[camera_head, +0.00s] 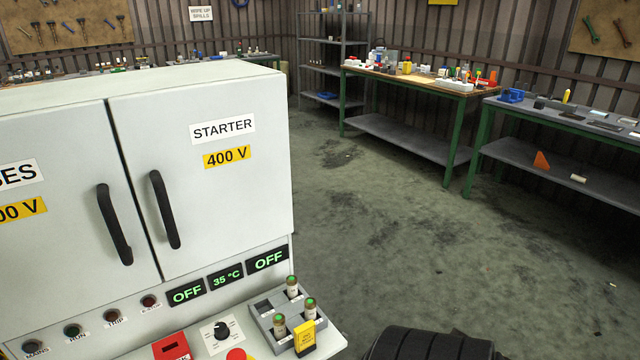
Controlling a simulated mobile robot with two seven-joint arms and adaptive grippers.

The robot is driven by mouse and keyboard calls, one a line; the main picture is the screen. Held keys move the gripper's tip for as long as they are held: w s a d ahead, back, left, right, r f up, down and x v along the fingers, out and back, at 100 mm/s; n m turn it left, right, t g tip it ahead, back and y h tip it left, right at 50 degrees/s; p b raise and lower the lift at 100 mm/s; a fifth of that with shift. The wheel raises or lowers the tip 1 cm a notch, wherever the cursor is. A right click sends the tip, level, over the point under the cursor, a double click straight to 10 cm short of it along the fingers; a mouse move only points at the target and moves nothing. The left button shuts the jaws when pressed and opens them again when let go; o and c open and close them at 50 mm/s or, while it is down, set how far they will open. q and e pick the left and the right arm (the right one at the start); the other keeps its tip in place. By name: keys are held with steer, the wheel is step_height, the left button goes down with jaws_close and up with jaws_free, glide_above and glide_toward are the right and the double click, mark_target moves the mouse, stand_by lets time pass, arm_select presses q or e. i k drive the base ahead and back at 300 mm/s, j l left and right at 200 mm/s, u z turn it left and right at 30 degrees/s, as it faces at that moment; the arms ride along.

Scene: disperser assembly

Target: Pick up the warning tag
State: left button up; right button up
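A small yellow tag (305,337) with dark print stands at the front right of the grey tray on the cabinet's control ledge. It looks like the warning tag; its print is too small to read. Its lower part is dark. Several green-topped cylinders (292,288) stand in the tray (262,322) beside and behind it. Neither of my grippers shows in the head view. A dark ribbed shape at the bottom edge, right of the ledge, seems to be part of my own arm; no fingers are visible there.
The white cabinet (235,180) with two closed doors and black handles fills the left. On its ledge are a black knob (222,331), a red block (171,347) and a red button (237,354). Open floor (400,240) lies right, with cluttered workbenches (410,82) beyond.

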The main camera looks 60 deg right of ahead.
mark_target(305, 335)
steer(key=z, duration=1.8)
